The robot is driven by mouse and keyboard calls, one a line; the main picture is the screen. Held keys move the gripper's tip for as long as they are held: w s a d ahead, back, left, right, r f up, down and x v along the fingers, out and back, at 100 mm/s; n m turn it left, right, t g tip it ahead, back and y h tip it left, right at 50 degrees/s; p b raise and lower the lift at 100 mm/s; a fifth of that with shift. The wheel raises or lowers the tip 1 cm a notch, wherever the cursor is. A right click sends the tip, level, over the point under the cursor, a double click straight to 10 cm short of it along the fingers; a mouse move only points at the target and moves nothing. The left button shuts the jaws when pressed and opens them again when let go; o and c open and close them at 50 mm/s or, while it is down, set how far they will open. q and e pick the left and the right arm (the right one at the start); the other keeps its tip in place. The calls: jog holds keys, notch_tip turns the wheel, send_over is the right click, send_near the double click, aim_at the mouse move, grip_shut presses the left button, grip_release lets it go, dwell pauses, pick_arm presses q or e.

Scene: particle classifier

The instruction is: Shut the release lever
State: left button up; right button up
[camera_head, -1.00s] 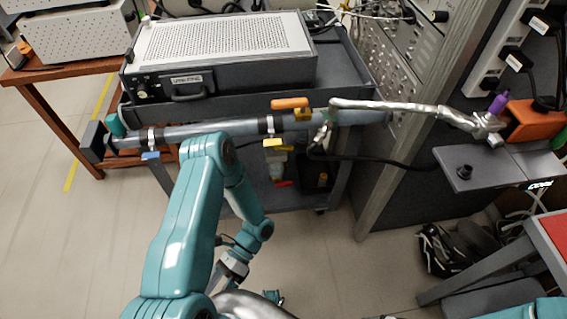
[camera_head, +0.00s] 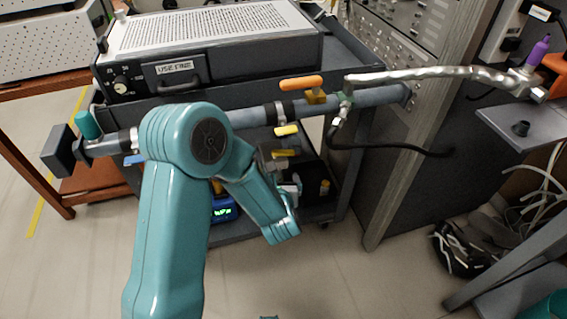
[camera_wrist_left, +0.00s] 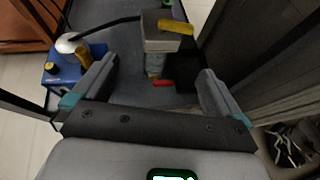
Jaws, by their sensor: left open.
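A horizontal grey pipe (camera_head: 250,117) carries several small handles. An orange lever (camera_head: 301,83) lies along its top, and a yellow lever (camera_head: 287,130) sits just below it. In the left wrist view a yellow handle (camera_wrist_left: 175,27) tops a grey valve-like body (camera_wrist_left: 160,45), with a small red lever (camera_wrist_left: 162,83) lower down. I cannot tell which is the release lever. My left gripper (camera_wrist_left: 158,68) is open and empty, its fingers either side of the grey body's lower part in the picture, apparently apart from it. In the head view its fingers are hidden. My right gripper is not in view.
A perforated instrument box (camera_head: 210,50) stands on the dark cart above the pipe. A silvery hose (camera_head: 430,75) runs right from the pipe. A blue box (camera_wrist_left: 72,72) with yellow knobs sits left of the gripper. A grey cabinet (camera_head: 390,160) closes the right side.

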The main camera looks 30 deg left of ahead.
pick_arm(q)
jog(key=w+d+b, duration=0.1)
jog(key=t+b, duration=0.1)
jog(key=b, duration=0.3)
send_near(283, 153)
jog(key=x, duration=0.8)
jog(key=shift+w+a+f, duration=0.15)
jog(key=shift+w+a, duration=0.1)
jog(key=shift+w, duration=0.05)
